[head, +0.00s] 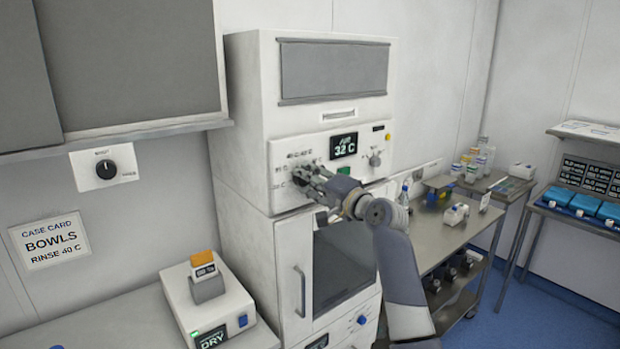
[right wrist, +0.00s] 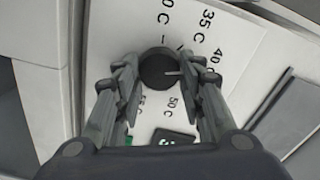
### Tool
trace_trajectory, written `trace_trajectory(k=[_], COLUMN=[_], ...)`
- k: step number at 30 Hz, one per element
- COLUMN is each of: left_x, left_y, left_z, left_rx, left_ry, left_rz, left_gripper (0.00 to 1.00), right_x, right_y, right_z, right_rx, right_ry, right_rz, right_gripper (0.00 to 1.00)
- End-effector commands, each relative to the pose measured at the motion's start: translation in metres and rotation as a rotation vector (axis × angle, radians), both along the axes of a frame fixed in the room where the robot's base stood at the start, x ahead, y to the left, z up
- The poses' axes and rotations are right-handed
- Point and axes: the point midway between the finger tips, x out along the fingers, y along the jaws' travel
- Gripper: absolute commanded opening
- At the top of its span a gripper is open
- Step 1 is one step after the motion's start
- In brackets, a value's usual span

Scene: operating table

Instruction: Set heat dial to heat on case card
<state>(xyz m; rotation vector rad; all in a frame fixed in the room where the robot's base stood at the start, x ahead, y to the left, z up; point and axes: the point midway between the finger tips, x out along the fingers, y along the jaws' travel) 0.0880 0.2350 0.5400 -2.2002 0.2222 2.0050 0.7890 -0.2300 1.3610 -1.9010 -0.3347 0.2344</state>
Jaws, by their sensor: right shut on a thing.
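The case card (head: 50,241) on the left wall reads BOWLS, RINSE 40 C. The heat dial (right wrist: 158,69) is a round black knob on the white panel of the tall cabinet, ringed by printed temperatures. My right gripper (head: 310,178) is at this panel. In the right wrist view my right gripper (right wrist: 160,80) has its fingers on both sides of the dial, shut on it. The dial's white mark points right, towards the labels near 40 C; the exact setting is hard to tell. The display (head: 343,146) shows 32 C. My left gripper is out of view.
A second knob (head: 375,159) is right of the display. Another black wall dial (head: 106,169) sits on a white plate at left. A small device (head: 212,310) reading DRY stands on the left counter. A steel cart (head: 455,232) with bottles stands at right.

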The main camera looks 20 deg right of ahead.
Motion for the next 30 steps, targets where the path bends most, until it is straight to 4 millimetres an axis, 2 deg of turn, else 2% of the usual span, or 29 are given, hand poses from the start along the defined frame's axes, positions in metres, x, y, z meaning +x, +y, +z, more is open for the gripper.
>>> trace_trajectory(k=[11,12,14,25,30], left_x=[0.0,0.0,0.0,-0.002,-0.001], left_y=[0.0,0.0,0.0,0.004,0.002], left_z=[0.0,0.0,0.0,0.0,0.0], left_rx=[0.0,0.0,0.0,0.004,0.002], left_ry=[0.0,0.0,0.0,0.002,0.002], left_rz=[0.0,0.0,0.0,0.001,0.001], left_gripper=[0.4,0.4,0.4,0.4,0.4], right_x=[0.0,0.0,0.0,-0.001,-0.012], right_y=[-0.001,-0.001,-0.001,-0.001,-0.006], right_z=[0.002,0.002,0.002,0.0,0.0], right_rx=[0.005,0.005,0.005,0.003,0.004], right_ry=[-0.004,-0.004,-0.004,-0.001,-0.002], right_rz=[-0.003,-0.003,-0.003,-0.002,-0.002], right_gripper=[0.13,0.41,0.55,0.56,0.56])
